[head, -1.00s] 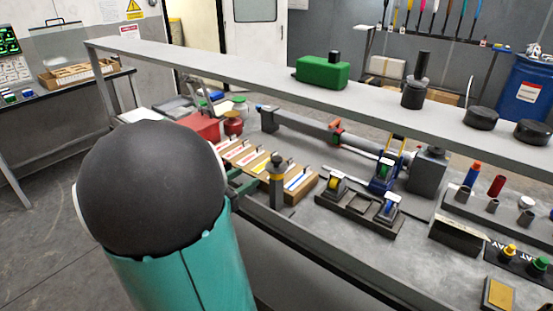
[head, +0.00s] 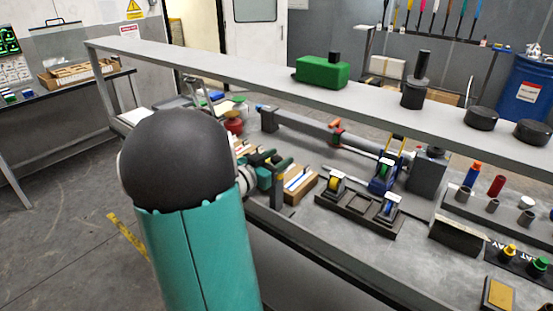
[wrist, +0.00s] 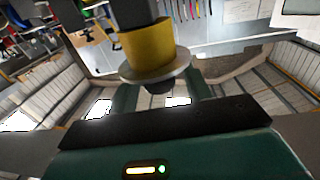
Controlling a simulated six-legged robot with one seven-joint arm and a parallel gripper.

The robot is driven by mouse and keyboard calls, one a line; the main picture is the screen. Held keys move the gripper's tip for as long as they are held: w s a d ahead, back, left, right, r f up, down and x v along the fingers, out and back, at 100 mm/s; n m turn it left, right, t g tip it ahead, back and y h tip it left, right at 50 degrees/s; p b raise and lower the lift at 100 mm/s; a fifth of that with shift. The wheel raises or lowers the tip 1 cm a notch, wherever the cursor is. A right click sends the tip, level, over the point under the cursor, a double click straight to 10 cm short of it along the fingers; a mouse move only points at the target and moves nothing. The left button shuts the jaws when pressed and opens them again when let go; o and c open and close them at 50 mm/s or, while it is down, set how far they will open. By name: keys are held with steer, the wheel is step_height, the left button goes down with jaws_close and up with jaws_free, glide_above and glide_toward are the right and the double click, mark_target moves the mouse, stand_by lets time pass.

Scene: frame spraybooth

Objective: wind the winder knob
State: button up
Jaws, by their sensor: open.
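The winder knob (wrist: 158,86) is dark and sits past a pale round flange and a yellow collar (wrist: 147,45) in the wrist view, which looks upside down. My gripper's two teal fingers (wrist: 160,95) are open, one on each side of the knob. I cannot tell whether they touch it. In the head view my gripper (head: 271,166) is at the grey winder post (head: 278,192) at the bench's near edge. The gripper and arm hide most of the knob and collar there.
A dark stand with small reels (head: 358,211) is right of the post, and a wooden block (head: 302,186) is close behind. A long grey shelf (head: 240,72) runs above the bench. A red pot (head: 234,123) stands at the left.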

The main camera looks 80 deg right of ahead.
steer(key=c, duration=0.9)
steer(key=shift+t, duration=0.3)
steer(key=n+t+h, duration=0.1)
steer(key=n+t, duration=0.1)
steer(key=t, duration=0.1)
steer(key=n+t+h, duration=0.1)
steer(key=n+t, duration=0.2)
steer(key=t, duration=0.1)
steer(key=shift+n+t, duration=1.8)
steer(key=shift+t, duration=0.9)
steer(key=o, duration=0.9)
